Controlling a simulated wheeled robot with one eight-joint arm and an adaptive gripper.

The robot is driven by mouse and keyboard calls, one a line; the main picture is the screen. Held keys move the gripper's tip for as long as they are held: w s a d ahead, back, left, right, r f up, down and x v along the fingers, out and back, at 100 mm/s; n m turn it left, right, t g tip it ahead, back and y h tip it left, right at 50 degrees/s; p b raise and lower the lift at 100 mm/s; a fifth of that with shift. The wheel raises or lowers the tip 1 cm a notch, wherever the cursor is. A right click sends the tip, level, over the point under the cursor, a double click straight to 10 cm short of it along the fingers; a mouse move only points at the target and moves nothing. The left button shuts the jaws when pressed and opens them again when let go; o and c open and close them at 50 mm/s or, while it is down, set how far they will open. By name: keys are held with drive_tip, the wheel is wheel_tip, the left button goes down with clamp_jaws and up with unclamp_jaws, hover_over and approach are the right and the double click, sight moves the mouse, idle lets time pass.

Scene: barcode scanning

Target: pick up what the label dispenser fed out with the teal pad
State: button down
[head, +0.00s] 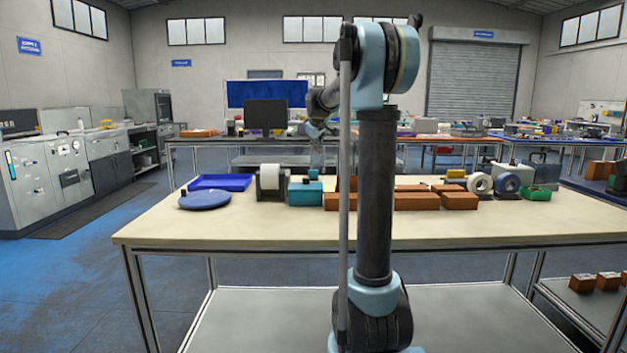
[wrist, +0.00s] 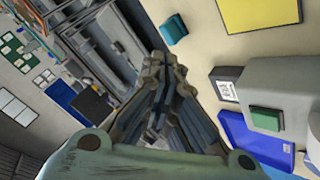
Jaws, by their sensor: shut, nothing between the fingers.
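In the wrist view my gripper (wrist: 160,90) is shut and empty, its dark fingers together above the table. A grey machine (wrist: 285,82) stands at the right of that view with a green-teal pad (wrist: 266,118) on it. My gripper is apart from the label. In the head view a white-roll dispenser (head: 270,178) stands beside a teal box (head: 304,193).
A blue tray (head: 232,182) and a round blue disc (head: 204,200) lie on the left of the table (head: 200,230). Brown boxes (head: 417,201), tape rolls (head: 480,183) and a green tray (head: 536,194) stand to the right. The table's front strip is clear.

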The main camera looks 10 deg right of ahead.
idle(0.4)
drive_tip(key=c, duration=2)
unclamp_jaws()
drive_tip(key=o, duration=0.4)
drive_tip(key=shift+w+r, duration=0.15)
drive_tip(key=shift+w, duration=0.15)
drive_tip(key=shift+o, duration=1.2)
drive_tip(key=w+r+n+g, duration=0.3)
drive_tip(key=w+n+g, duration=0.1)
drive_tip(key=w, duration=0.8)
drive_tip(key=shift+w+d+r+g, duration=0.15)
drive_tip(key=shift+d+r+g, duration=0.15)
drive_tip(key=shift+g, duration=0.2)
drive_tip(key=shift+w+f+n+g+y, duration=0.15)
drive_tip(key=shift+f+n+g, duration=0.1)
drive_tip(key=shift+n+g, duration=0.5)
drive_tip(key=shift+w+f+n+g+y, duration=0.1)
drive_tip(key=shift+f+n+g+y, duration=0.15)
drive_tip(key=shift+n+g, duration=0.5)
drive_tip(key=shift+w+f+n+g+y, duration=0.1)
drive_tip(key=shift+f+n+g, duration=0.15)
drive_tip(key=shift+n+g, duration=0.5)
approach(313, 170)
drive_tip(key=f, duration=0.5)
drive_tip(key=shift+w+d+f, duration=0.1)
drive_tip(key=shift+w, duration=0.1)
drive_tip(key=shift+w+f, duration=0.1)
drive_tip(key=shift+f, duration=2.55)
